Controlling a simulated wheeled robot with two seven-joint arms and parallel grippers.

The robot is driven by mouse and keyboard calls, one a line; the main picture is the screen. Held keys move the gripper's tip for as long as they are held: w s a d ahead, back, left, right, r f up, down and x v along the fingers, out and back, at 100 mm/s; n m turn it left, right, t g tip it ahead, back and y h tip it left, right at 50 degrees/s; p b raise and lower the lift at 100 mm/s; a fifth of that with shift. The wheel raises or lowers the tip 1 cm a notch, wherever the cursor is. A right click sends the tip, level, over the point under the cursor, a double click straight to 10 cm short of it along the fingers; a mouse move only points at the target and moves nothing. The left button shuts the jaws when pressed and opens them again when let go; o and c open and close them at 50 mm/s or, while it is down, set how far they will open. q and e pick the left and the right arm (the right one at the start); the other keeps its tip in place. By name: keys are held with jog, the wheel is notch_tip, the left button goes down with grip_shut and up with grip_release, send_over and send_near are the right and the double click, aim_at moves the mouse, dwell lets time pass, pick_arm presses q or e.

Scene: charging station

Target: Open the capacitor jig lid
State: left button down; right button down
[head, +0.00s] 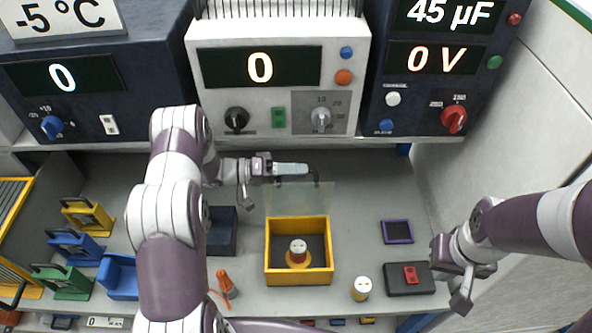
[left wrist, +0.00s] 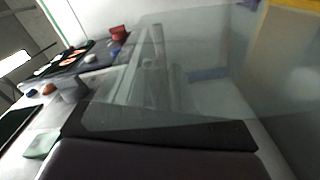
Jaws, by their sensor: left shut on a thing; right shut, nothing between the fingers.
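The capacitor jig is a yellow box (head: 328,252) with a dark inside, and a white-topped capacitor (head: 298,246) stands in it on an orange seat. Its clear lid (head: 300,200) stands raised at the box's back edge, and its pane also fills much of the left wrist view (left wrist: 190,70). My left gripper (head: 292,171) is shut at the lid's upper edge; the exact grip is hard to make out. A yellow edge (left wrist: 298,4) shows at the top right of the left wrist view. My right gripper (head: 462,300) is shut and empty, at the right, apart from the jig.
Another white-topped capacitor (head: 361,289) stands right of the jig. A dark pad with a red part (head: 410,279) and a purple-framed square (head: 397,232) lie further right. An orange tool (head: 226,286) is at left. Instrument panels (head: 280,90) rise behind the bench.

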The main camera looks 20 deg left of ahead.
pick_arm(q)
jog(key=shift+s+f, duration=0.1)
jog(key=shift+f, duration=0.15)
jog(key=c, duration=1.2)
grip_release()
jog(key=shift+o, duration=0.2)
jog(key=shift+w+a, duration=0.1)
jog(key=shift+w, duration=0.1)
jog(key=shift+s+a+f, duration=0.1)
jog(key=shift+s+a, duration=0.05)
jog(key=shift+a, duration=0.2)
jog(key=b+v, duration=0.4)
jog(key=v, duration=0.8)
jog(key=shift+b, duration=0.35)
